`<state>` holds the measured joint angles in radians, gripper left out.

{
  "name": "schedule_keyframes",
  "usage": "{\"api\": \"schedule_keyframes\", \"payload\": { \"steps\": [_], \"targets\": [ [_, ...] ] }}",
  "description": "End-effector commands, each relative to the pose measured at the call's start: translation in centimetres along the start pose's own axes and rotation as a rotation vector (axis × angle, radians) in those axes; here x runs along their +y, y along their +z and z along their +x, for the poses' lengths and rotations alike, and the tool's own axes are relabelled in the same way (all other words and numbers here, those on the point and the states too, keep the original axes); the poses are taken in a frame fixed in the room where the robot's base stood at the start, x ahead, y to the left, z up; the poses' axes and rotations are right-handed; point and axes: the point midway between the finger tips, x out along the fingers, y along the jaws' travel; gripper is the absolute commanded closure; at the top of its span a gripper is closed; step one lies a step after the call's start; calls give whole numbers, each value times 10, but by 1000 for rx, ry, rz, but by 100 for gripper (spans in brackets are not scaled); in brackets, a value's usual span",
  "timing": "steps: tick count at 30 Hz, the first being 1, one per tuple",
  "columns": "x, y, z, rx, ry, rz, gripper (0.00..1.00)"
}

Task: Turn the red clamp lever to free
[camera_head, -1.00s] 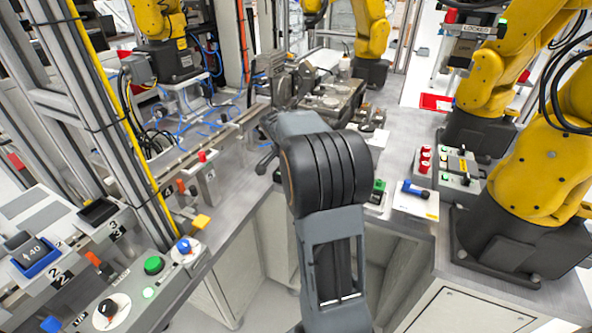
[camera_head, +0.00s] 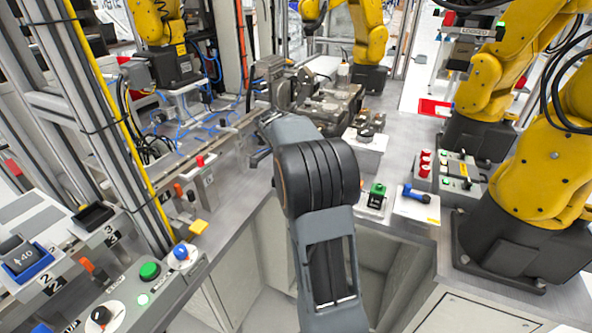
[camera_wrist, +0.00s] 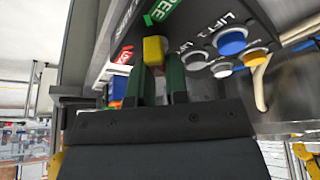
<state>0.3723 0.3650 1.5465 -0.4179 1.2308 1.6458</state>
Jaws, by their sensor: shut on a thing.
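In the wrist view my gripper (camera_wrist: 157,62) has its two dark green fingers close together on a yellow block-shaped lever end (camera_wrist: 154,49). The lever end sits between and just beyond the fingertips, against a dark panel. A green label (camera_wrist: 164,8) reading partly "FREE" is above it, and a red label (camera_wrist: 124,55) is to its left. No red lever is plain between the fingers. In the head view my arm hides most of the gripper and what it holds. A small red-topped lever (camera_head: 200,160) stands on the left bench, apart from my arm.
In the wrist view blue (camera_wrist: 231,41) and white buttons sit right of the fingers, by a "LIFT 1" label. In the head view a control panel (camera_head: 125,290) is at lower left, yellow robot arms (camera_head: 535,165) are at right, and metal fixtures (camera_head: 325,100) are beyond my arm.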

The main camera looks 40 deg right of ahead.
Motion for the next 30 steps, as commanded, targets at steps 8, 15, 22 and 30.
{"api": "schedule_keyframes", "payload": {
  "steps": [8, 15, 22, 30],
  "targets": [
    [1, 2, 3, -4, 9, 2, 100],
    [1, 2, 3, -4, 9, 1, 70],
    [1, 1, 2, -2, 5, 2, 60],
    [0, 0, -12, -1, 0, 2, 60]
  ]
}}
